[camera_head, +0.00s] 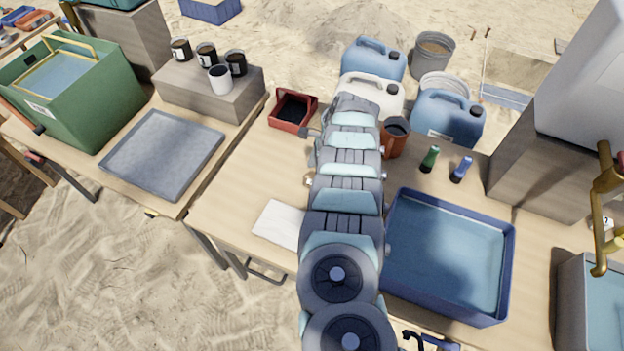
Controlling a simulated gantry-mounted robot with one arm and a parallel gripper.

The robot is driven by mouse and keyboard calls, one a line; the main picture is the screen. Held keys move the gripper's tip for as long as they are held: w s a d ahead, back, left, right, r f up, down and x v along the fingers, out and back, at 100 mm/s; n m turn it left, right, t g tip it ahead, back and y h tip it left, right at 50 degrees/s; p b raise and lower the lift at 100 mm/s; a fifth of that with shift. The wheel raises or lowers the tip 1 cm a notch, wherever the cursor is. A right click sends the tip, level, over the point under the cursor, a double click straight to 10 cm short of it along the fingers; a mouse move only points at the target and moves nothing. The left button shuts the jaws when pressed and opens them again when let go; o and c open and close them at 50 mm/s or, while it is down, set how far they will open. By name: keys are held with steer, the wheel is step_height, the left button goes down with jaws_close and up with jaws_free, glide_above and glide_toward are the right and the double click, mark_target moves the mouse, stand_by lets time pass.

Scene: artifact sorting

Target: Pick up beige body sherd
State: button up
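I cannot make out a beige body sherd in this view; it may be hidden behind my arm. My arm rises from the bottom centre and covers the middle of the wooden table (240,190). Its far end is near the white jerrycan. My gripper's fingers do not show, so I cannot see what they are near or whether they hold anything.
A blue tub (395,200) stands right of my arm, a small red tray (293,110) and white sheet (278,225) left of it. A reddish-brown pot (395,138) and jerrycans (372,60) are behind. A grey tray (165,150) lies on the left table.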

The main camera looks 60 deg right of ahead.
steer(key=c, duration=1.3)
